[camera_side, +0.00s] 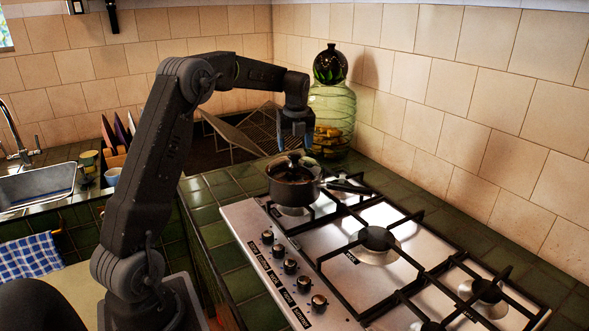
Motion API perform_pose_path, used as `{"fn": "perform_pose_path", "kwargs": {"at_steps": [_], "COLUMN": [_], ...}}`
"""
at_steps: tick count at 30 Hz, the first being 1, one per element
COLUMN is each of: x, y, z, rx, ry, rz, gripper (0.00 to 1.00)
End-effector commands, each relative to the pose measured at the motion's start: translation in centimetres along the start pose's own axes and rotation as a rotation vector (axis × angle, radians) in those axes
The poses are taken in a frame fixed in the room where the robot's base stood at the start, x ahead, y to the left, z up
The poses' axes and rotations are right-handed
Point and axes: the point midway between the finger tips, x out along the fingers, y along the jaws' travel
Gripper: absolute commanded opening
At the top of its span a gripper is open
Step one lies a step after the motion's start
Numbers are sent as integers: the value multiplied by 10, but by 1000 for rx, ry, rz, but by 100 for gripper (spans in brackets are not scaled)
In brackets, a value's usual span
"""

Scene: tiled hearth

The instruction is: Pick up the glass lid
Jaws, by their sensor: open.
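A dark pot (293,193) with a handle pointing right stands on the back left burner of the gas hob. The glass lid (290,171) appears to lie on top of the pot; its clear surface is hard to make out against the dark inside. My gripper (295,144) points down just above the lid, open and empty. The fingers are small and dark in this view, and I cannot tell the exact gap between them and the lid.
The steel hob (255,222) has black grates and several knobs along its front. A large green glass jar (335,110) stands behind the pot near the tiled wall. A wire rack (252,133) stands to the left, and a sink (40,187) lies at far left.

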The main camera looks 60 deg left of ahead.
Motion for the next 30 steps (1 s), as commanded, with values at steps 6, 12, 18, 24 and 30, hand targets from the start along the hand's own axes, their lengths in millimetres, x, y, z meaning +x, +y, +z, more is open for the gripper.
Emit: {"fn": "perform_pose_path", "kwargs": {"at_steps": [6, 12, 18, 24, 30], "x": [30, 50, 52, 51, 51], "y": [-1, -1, -1, -2, -2], "z": [2, 3, 3, 3, 3], "rx": [-1, -3, -3, -3, -3], "ry": [3, 0, -2, -1, -2], "rz": [3, 2, 1, 1, 1], "gripper": [71, 71, 71, 56, 37]}}
